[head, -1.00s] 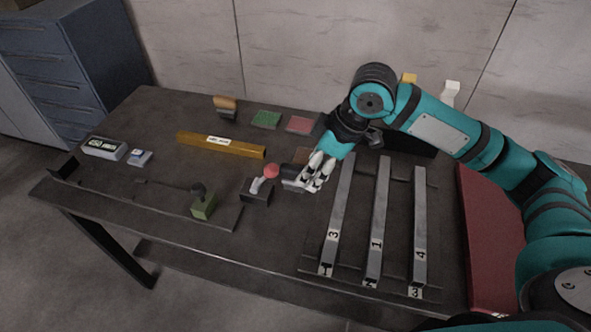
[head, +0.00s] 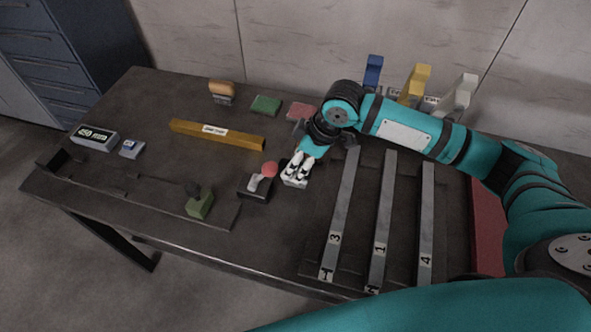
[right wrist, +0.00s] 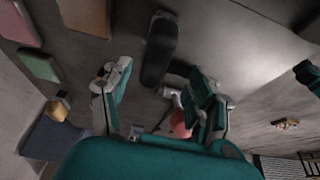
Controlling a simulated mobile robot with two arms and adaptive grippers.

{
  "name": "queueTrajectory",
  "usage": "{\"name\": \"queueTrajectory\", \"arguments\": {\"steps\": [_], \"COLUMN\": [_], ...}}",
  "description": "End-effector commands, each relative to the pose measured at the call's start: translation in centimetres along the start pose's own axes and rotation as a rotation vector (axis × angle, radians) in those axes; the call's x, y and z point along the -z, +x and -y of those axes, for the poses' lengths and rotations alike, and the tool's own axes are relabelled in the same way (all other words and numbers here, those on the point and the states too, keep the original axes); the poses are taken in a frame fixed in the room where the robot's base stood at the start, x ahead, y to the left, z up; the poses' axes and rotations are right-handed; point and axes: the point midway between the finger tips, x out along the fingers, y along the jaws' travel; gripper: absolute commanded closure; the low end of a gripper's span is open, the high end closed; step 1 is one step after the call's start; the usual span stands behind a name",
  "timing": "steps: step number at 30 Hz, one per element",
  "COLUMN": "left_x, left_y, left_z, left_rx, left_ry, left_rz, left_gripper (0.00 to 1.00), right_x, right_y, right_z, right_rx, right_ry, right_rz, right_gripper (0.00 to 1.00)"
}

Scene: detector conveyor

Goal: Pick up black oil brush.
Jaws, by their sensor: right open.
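A black elongated object (right wrist: 160,48), which looks like the black oil brush, lies ahead of my right gripper in the right wrist view. In the head view my right gripper (head: 297,168) is low over the table, just right of the red ball (head: 270,168), and mostly hides what is under it. The right wrist view shows the gripper's two fingers (right wrist: 158,85) spread wide, with the black object beyond the gap between them. Nothing is held, and contact with the black object cannot be told. My left gripper is not in view.
A black switch box (head: 255,190) is close left of the gripper. Grey numbered bars (head: 380,225) lie to its right. A yellow bar (head: 215,135), green pad (head: 265,105), red pad (head: 300,111) and green block (head: 200,205) are on the table (head: 150,95).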

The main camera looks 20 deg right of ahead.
Motion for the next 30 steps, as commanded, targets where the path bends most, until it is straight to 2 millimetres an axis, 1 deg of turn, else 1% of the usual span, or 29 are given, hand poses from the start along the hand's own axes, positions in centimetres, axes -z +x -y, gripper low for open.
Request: {"name": "queueTrajectory", "arguments": {"steps": [1,8,10,15,18,26,30], "left_x": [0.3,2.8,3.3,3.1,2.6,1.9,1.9], "left_y": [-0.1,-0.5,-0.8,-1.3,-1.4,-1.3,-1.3], "left_z": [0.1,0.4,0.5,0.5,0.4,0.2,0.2], "left_rx": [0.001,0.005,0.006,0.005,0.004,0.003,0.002], "left_ry": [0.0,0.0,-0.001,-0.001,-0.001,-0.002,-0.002], "left_rz": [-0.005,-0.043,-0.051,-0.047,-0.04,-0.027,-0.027], "left_gripper": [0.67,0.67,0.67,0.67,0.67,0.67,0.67], "right_x": [0.0,-0.1,-0.2,-0.3,-0.4,-0.4,-0.4], "right_y": [0.6,2.1,3.0,5.6,6.5,6.8,6.7], "right_z": [0.1,-0.1,-0.3,-0.7,-0.7,-0.7,-0.7], "right_rx": [0.002,0.001,0.001,0.002,0.001,0.0,0.0], "right_ry": [0.001,0.002,0.002,0.0,0.0,0.0,0.0], "right_rz": [0.001,0.0,0.003,0.001,0.001,0.0,0.0], "right_gripper": [0.4,0.4,0.4,0.4,0.4,0.4,0.59]}}
